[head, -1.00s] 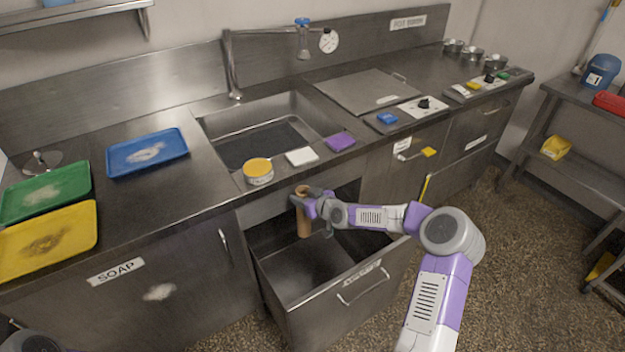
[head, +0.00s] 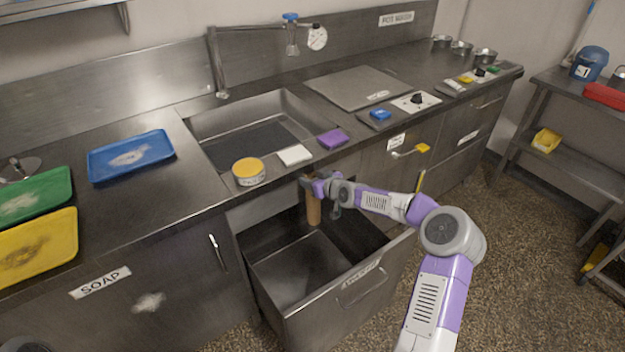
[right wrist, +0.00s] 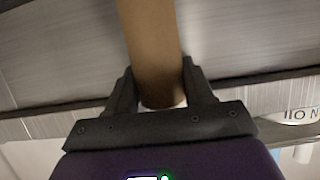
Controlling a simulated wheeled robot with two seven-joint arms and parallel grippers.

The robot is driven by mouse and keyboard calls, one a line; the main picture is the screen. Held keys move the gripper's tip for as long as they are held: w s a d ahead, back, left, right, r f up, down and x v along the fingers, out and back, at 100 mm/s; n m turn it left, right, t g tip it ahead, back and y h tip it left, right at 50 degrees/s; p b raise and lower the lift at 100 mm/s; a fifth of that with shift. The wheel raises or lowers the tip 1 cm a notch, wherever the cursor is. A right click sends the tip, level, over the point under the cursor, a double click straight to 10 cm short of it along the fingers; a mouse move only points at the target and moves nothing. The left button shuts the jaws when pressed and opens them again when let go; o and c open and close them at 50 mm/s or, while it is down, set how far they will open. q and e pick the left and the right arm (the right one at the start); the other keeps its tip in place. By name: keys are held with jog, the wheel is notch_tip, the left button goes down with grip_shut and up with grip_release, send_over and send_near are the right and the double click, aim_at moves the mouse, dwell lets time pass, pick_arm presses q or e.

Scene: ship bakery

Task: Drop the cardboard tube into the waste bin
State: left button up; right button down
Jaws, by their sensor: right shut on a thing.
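The cardboard tube (head: 313,209) is a brown cylinder hanging roughly upright under my right gripper (head: 312,187) in the head view. My right gripper is shut on its upper end. In the right wrist view, the tube (right wrist: 151,45) stands between the two dark fingers of the right gripper (right wrist: 158,85). A pulled-out metal bin drawer (head: 322,313) below the sink counter appears to be the waste bin. Its label is too small to read. The tube is over the drawer's open top, near its back; its exact height against the rim is unclear. My left gripper is out of view.
The counter edge runs just above and behind my right gripper. A yellow-topped tin (head: 249,172), a white block (head: 294,155) and a purple sponge (head: 333,139) sit along the sink's front edge. Blue (head: 131,156), green (head: 34,198) and yellow (head: 38,246) trays lie at left.

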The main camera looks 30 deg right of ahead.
notch_tip(320, 180, down, 4)
jog(key=shift+w+d+f+b, duration=0.1)
jog(key=shift+w+b, duration=0.05)
jog(key=shift+b, duration=0.9)
jog(key=shift+c, duration=1.7)
grip_release()
jog(key=p+v, duration=0.2)
jog(key=v, duration=0.5)
jog(key=shift+s, duration=0.35)
